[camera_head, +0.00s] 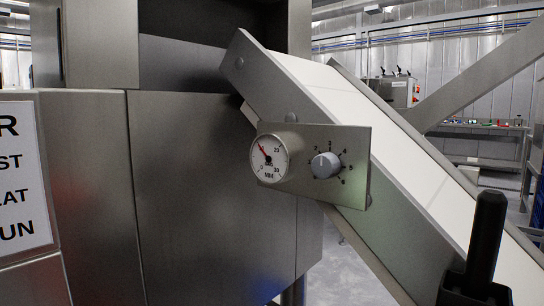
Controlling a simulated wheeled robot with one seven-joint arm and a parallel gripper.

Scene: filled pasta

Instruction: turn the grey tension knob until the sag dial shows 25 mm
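The grey tension knob (325,165) sticks out from a metal plate on the side of the sloping conveyor. Numbers ring it, and its exact pointer direction is too small to read surely. The round white sag dial (269,158), marked MM, sits on the same plate just left of the knob. Its red needle points to the upper left, between the 0 at lower left and the 20 at upper right, clearly below 20.
The white conveyor belt (420,180) slopes down to the right behind the plate (357,150). A steel cabinet (215,190) with a sign (22,180) fills the left. The space before the knob looks clear.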

